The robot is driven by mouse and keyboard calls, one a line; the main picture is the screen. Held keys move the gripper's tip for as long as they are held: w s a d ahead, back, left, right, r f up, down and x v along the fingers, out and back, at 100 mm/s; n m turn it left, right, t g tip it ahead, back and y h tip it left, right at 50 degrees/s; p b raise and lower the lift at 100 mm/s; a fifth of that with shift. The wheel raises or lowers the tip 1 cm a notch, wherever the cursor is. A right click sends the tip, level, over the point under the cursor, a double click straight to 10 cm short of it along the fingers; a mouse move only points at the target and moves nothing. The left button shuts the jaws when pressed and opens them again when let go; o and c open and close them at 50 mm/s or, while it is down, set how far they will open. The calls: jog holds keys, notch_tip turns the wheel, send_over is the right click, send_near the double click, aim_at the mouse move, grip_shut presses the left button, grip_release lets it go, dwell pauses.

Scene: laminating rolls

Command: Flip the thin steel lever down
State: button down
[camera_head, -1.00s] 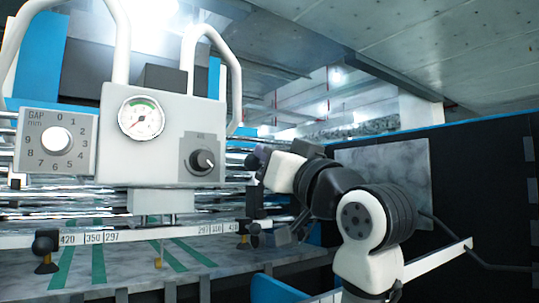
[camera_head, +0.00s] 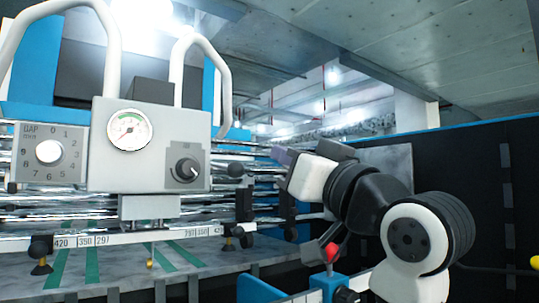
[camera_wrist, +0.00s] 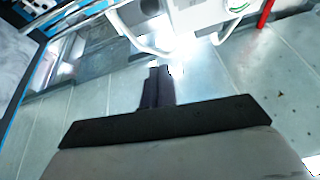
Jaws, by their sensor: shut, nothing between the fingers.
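I cannot make out a thin steel lever for certain in either view. A red ball knob (camera_head: 333,251) stands above a blue block at the lower middle of the head view, below my arm; its stem is too small to tell. My gripper (camera_head: 281,156) is raised right of the grey gauge box (camera_head: 150,150), in front of the rollers, and apart from the red knob. In the wrist view my gripper's dark fingers (camera_wrist: 157,86) are together with nothing between them. The gauge box also shows at the top of the wrist view (camera_wrist: 200,14).
The gauge box has white tube handles (camera_head: 222,75), a dial and a black knob (camera_head: 187,170). A GAP dial plate (camera_head: 48,152) is on its left. Shiny rollers (camera_head: 50,205) run behind a scale rail (camera_head: 110,240). A dark panel (camera_head: 475,190) bounds the right. A yellow ball (camera_head: 535,262) shows at the right edge.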

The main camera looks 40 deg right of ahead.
jog(key=shift+v, duration=1)
jog(key=shift+r, duration=0.1)
